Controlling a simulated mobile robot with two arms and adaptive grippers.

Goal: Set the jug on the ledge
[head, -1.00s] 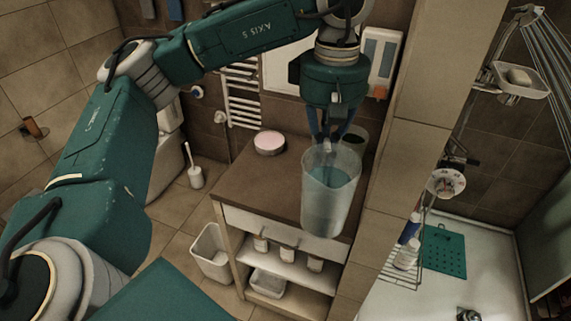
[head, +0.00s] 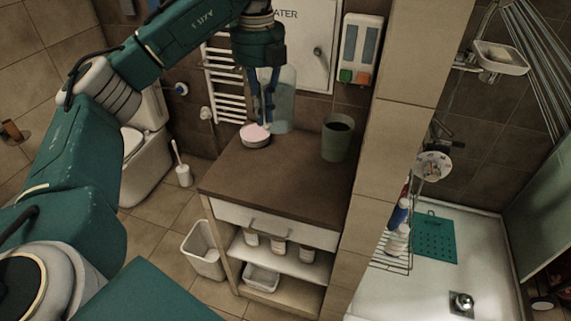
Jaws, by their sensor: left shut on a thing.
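The jug (head: 284,102) is tall, translucent and pale blue. It is at the far side of the brown-topped cabinet, which may be the ledge (head: 265,180), just behind and right of the gripper fingers. My left gripper (head: 262,112) points down and is shut on the jug, partly covering its left side. I cannot tell whether the jug's base touches the surface. My right gripper is not in view.
A round tin with a pink top (head: 256,138) sits close below the gripper. A grey-green cup (head: 337,140) stands at the right, near the tiled wall (head: 385,150). The cabinet top's front is clear. A heated towel rail (head: 225,80) is behind.

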